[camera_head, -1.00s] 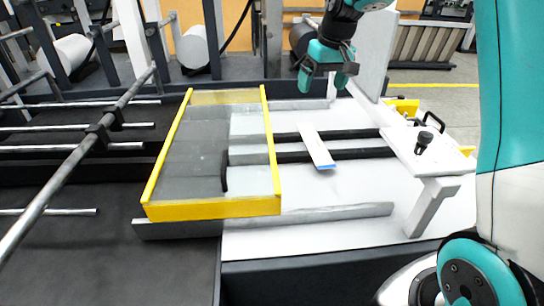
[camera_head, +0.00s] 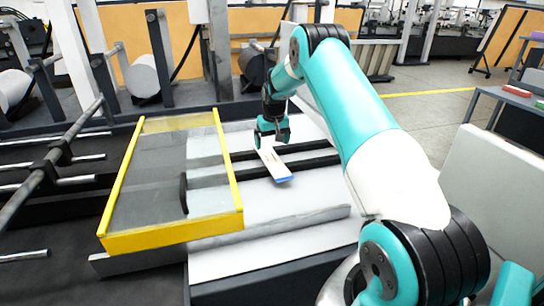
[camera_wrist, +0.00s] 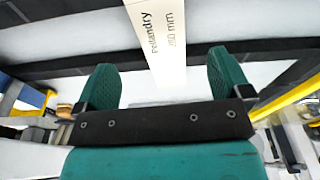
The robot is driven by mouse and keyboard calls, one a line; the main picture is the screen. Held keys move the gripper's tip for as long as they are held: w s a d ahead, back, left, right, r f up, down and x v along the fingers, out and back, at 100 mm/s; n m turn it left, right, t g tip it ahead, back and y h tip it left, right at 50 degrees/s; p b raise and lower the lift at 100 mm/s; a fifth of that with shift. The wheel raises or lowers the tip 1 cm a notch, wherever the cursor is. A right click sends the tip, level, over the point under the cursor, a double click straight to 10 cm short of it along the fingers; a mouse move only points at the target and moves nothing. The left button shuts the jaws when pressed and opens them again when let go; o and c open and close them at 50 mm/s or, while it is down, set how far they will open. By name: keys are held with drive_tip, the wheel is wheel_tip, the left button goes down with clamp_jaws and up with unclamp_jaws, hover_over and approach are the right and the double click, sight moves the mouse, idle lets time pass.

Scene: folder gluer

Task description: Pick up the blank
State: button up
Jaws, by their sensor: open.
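The blank (camera_head: 276,167) is a narrow white strip with a blue near end, lying across the dark slots of the white machine bed. It also shows in the wrist view (camera_wrist: 158,40), with printed lettering, running up between the finger lines. My gripper (camera_head: 272,138) is open over the far part of the blank in the head view and hides that end. In the wrist view my gripper (camera_wrist: 162,75) has one green finger on each side of the blank, with gaps and nothing held. How far the fingertips are above the bed is unclear.
A yellow-framed clear guard (camera_head: 170,242) stands just left of the blank. Rollers and a long bar (camera_head: 50,160) lie farther left. Dark posts and a grey reel (camera_head: 146,76) stand behind. A table with coloured items (camera_head: 517,92) is at the right.

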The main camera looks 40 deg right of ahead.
sight(271, 158)
drive_tip(key=shift+w+d+f+p, duration=0.15)
drive_tip(key=shift+f+p, duration=0.35)
drive_tip(key=shift+f, duration=1)
drive_tip(key=shift+w+d+f+p, duration=0.1)
drive_tip(key=shift+w+f+p, duration=0.25)
drive_tip(key=shift+f, duration=1.1)
drive_tip(key=shift+s, duration=0.1)
drive_tip(key=c, duration=1)
